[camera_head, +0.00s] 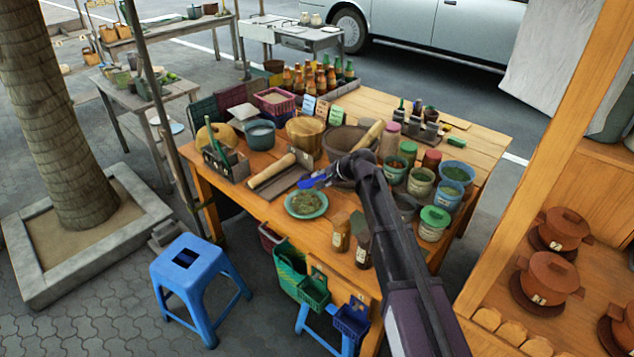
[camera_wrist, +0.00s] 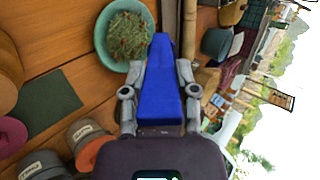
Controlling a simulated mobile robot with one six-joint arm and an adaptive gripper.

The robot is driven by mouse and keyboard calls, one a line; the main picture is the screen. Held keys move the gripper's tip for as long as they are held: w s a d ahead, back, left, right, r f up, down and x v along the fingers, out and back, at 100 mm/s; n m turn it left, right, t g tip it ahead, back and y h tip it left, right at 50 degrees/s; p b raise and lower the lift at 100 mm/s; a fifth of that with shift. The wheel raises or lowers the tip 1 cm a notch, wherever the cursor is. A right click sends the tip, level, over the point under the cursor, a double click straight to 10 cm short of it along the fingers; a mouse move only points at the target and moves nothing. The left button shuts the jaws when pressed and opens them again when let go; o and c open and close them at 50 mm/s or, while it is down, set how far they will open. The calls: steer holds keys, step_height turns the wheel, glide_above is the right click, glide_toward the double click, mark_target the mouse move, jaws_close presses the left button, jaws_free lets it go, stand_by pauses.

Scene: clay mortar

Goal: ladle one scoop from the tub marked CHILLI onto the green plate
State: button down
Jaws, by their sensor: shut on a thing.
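The green plate (camera_head: 290,210) lies on the wooden table and bears a heap of greenish-brown food. In the wrist view the plate (camera_wrist: 101,38) shows just beyond and left of my fingers. My gripper (camera_head: 328,178) is above the table, just up and right of the plate. It also shows in the wrist view (camera_wrist: 160,95), shut on a blue handle (camera_wrist: 160,80). I cannot make out a ladle bowl on it. Several labelled tubs (camera_head: 420,186) stand right of my arm; two tubs (camera_wrist: 42,164) also show at the wrist view's lower left. I cannot read which is marked CHILLI.
A large brown mortar (camera_head: 340,142) stands right behind my gripper. A wooden rolling-pin shape (camera_head: 272,170) lies left of it. Two bottles (camera_head: 341,232) stand at the front edge, right of the plate. Bowls, baskets and sauce bottles (camera_head: 318,76) crowd the back.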

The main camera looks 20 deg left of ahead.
steer(key=shift+s+d+f+y+b, duration=0.25)
steer(key=shift+d+f+y+b, duration=0.2)
steer(key=shift+f+b, duration=0.25)
steer(key=shift+s+d+f+t+y+b, duration=0.1)
steer(key=shift+d+f+t+y+b, duration=0.35)
steer(key=shift+b, duration=0.9)
steer(key=shift+s+d+f+y+b, duration=0.2)
steer(key=shift+f+y+b, duration=0.4)
steer(key=shift+b, duration=0.75)
steer(key=shift+s+d+f+t+y+b, duration=0.1)
steer(key=shift+d+f+t+y+b, duration=0.4)
steer(key=shift+b, duration=0.85)
steer(key=shift+a+f+g, duration=0.1)
steer(key=shift+a+g, duration=0.1)
steer(key=shift+g, duration=0.05)
